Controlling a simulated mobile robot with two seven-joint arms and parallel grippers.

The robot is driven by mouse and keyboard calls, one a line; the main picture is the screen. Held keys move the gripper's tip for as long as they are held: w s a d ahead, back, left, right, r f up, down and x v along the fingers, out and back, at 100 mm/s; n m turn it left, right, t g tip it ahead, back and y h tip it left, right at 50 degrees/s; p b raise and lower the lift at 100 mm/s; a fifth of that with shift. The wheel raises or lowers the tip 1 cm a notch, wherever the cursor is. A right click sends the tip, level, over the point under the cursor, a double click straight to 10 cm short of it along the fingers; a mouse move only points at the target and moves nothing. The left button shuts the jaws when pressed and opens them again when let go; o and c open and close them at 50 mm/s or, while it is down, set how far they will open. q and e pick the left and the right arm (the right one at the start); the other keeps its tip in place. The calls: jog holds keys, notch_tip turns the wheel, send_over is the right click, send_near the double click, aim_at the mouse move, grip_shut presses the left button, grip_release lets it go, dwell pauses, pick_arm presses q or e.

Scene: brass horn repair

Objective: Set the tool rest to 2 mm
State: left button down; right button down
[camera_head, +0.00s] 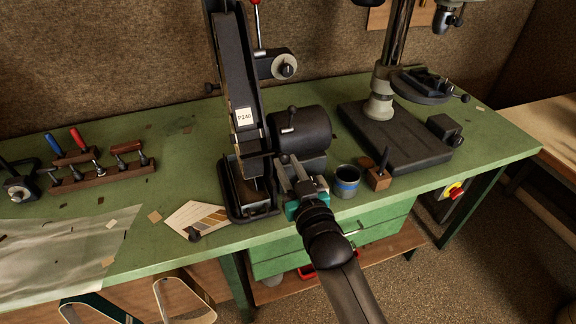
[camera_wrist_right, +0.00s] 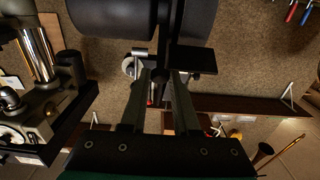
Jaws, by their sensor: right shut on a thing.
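The belt grinder (camera_head: 236,75) stands on the green bench, its belt marked P240. A dark flat plate, apparently the tool rest (camera_wrist_right: 193,59), shows in the wrist view beside my right fingers. My right gripper (camera_head: 290,168) reaches the front of the grinder below its dark drum (camera_head: 302,130). In the wrist view the right gripper (camera_wrist_right: 161,76) has its fingers on either side of a small dark knob (camera_wrist_right: 159,75) and is shut on it. The gap between rest and belt is too small to read. My left gripper is out of view.
A blue-banded cup (camera_head: 346,182) and a wooden block with a peg (camera_head: 379,179) stand right of my gripper. A drill press (camera_head: 395,140) is farther right. A paper swatch card (camera_head: 197,218) lies left of the grinder's base. A tool rack (camera_head: 100,175) stands at left.

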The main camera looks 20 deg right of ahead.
jog(key=shift+w+f+b, duration=0.3)
jog(key=shift+w+f, duration=0.25)
jog(key=shift+w, duration=0.3)
jog(key=shift+s, duration=0.1)
jog(key=c, duration=0.7)
grip_release()
jog(key=s, duration=1.5)
jog(key=shift+d, duration=0.2)
